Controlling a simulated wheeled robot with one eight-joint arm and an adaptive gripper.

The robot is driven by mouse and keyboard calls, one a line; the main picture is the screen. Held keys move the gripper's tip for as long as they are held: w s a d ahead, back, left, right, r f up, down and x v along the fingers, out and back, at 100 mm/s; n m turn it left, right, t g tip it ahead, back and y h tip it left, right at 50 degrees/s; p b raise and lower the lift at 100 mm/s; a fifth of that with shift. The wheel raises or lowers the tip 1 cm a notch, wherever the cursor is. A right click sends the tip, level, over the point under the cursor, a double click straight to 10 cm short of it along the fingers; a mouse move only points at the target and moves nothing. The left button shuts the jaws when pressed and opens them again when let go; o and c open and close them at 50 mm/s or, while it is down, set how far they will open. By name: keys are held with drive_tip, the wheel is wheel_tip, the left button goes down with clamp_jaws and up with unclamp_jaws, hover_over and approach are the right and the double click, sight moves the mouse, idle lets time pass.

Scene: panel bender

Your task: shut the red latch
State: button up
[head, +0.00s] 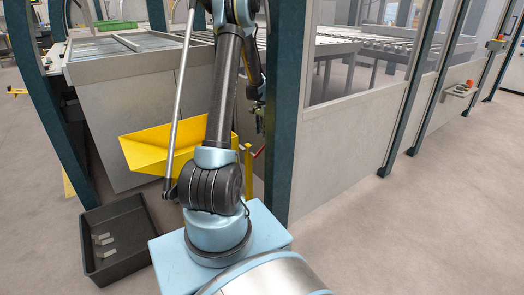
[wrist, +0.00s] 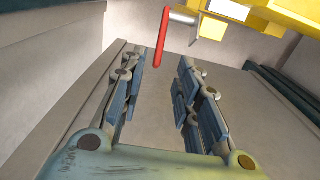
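The red latch (wrist: 163,38) shows in the wrist view as a slim red bar, slightly tilted from upright. Its upper end is near a grey pin that joins a yellow part (wrist: 262,18). In the head view, a small piece of the red latch (head: 259,152) shows beside a yellow post (head: 248,160). My gripper (wrist: 160,72) is open and empty, its fingers apart. The latch lies beyond the fingertips, roughly in line with the gap; I see no contact. In the head view my gripper is mostly hidden by my arm and the dark post.
A yellow chute (head: 150,148) sits left of my arm. A dark bin (head: 118,237) with several small metal pieces stands on the floor. A dark teal post (head: 284,120) and grey panel (head: 340,145) stand close on the right. The floor at right (head: 440,220) is clear.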

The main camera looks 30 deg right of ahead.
sight(263, 146)
wheel_tip(263, 146, down, 11)
drive_tip(key=shift+f, duration=0.2)
idle(0.3)
clamp_jaws()
